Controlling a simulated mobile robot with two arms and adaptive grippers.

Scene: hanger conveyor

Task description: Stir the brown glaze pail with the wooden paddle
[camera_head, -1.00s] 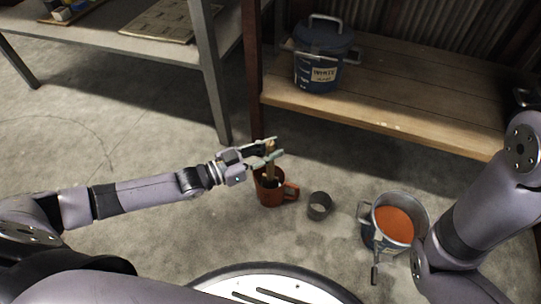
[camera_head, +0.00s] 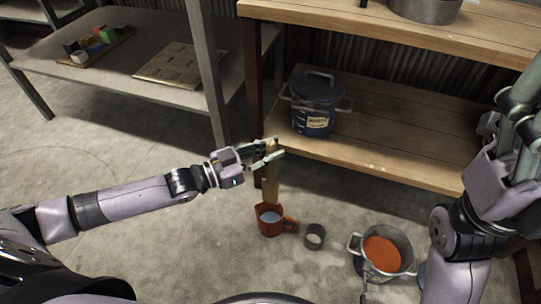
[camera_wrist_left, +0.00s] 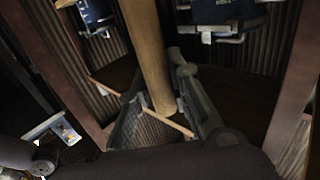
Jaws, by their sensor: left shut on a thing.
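My left gripper (camera_head: 268,153) is shut on the wooden paddle (camera_head: 270,188), which hangs upright below it. The paddle's round handle (camera_wrist_left: 150,50) passes between the fingers in the left wrist view. Its lower end is at the far rim of a red-brown mug (camera_head: 270,228) with pale content; I cannot tell whether it touches. The metal pail of orange-brown glaze (camera_head: 383,255) stands on the floor to the right, with no tool in it. My right gripper (camera_head: 522,115) seems raised at the right edge, partly cut off, its fingers unclear.
A small grey ring or cup (camera_head: 313,236) sits between mug and pail. A lidded blue pail labelled white (camera_head: 313,122) stands on the low wooden shelf (camera_head: 400,143) behind. A metal table (camera_head: 125,62) with coloured blocks is at back left. Floor on the left is clear.

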